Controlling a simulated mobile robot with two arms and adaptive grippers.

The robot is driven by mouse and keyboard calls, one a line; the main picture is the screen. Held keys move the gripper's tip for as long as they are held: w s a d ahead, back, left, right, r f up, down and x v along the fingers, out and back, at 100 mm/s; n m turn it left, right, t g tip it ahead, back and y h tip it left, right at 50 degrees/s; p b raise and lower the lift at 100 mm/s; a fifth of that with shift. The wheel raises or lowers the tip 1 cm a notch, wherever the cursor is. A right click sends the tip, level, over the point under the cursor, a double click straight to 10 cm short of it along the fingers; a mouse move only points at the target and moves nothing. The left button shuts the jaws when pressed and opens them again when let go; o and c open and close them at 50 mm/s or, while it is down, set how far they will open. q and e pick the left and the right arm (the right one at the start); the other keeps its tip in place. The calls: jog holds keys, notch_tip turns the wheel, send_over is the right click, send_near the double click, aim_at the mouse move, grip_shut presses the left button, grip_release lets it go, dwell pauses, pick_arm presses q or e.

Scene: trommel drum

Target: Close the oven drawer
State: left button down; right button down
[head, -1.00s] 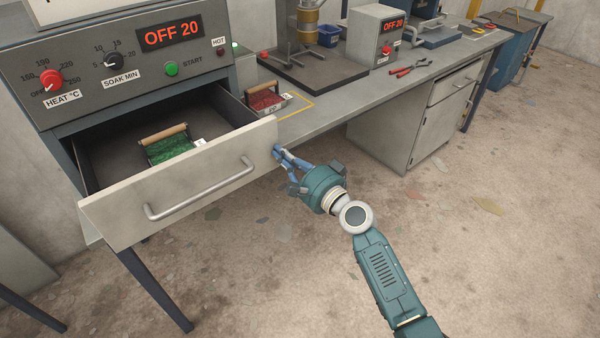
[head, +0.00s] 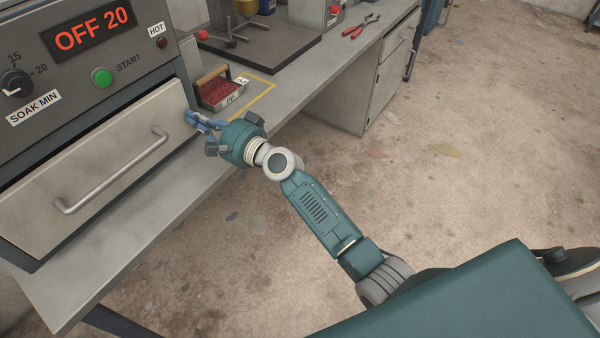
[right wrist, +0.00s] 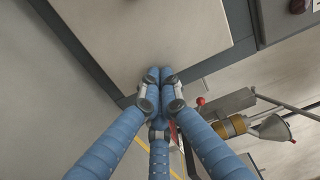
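The oven drawer (head: 95,165) is a pale front panel with a grey bar handle (head: 115,172), set under the oven controls. It sits close against the oven body, with a narrow dark gap along its top edge; the inside is hidden. My right gripper (head: 192,118) is at the right end of the drawer front, fingertips against or very near it. In the right wrist view its blue fingers (right wrist: 160,76) are drawn together with nothing between them, at the edge of the pale drawer panel (right wrist: 150,35). My left gripper is not in view.
A tray of red material with a wooden handle (head: 219,92) stands on the bench just beyond my right gripper, inside a yellow outline. Red pliers (head: 360,27) lie farther back. The bench top (head: 120,235) in front of the drawer is clear.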

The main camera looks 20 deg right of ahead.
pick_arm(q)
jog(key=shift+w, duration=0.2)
pick_arm(e)
jog(key=shift+w+a+r, duration=0.1)
jog(key=shift+w+r, duration=0.1)
jog(key=shift+r, duration=0.1)
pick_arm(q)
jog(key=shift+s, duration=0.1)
pick_arm(e)
jog(key=shift+r, duration=0.25)
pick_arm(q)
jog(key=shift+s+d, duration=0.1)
pick_arm(e)
jog(key=shift+f, duration=0.1)
